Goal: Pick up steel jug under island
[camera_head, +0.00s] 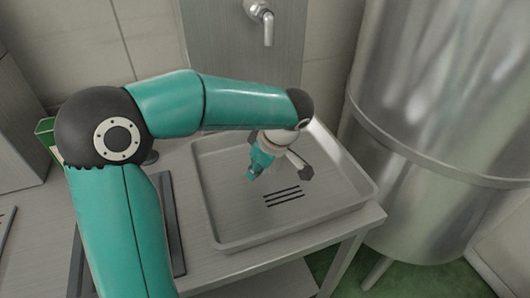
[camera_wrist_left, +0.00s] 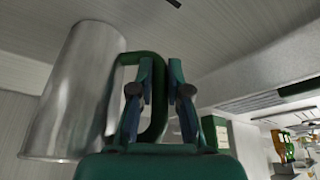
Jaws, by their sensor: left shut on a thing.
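The steel jug (camera_wrist_left: 72,95) fills the left of the left wrist view, a tall plain metal body with a dark green handle (camera_wrist_left: 158,66). My left gripper (camera_wrist_left: 160,68) has its two teal fingers on either side of the handle and is shut on it. In the head view my left gripper (camera_head: 254,173) is small and partly covered by its own wrist, over the steel tray. I cannot make out the jug in the head view. My right gripper is in neither view.
The shallow steel tray (camera_head: 225,238) with drain slots sits on the counter (camera_head: 295,262). A tap (camera_head: 267,28) hangs on the panel behind it. A large steel tank (camera_head: 430,110) stands close on the right. Bottles (camera_wrist_left: 281,145) show at the right of the wrist view.

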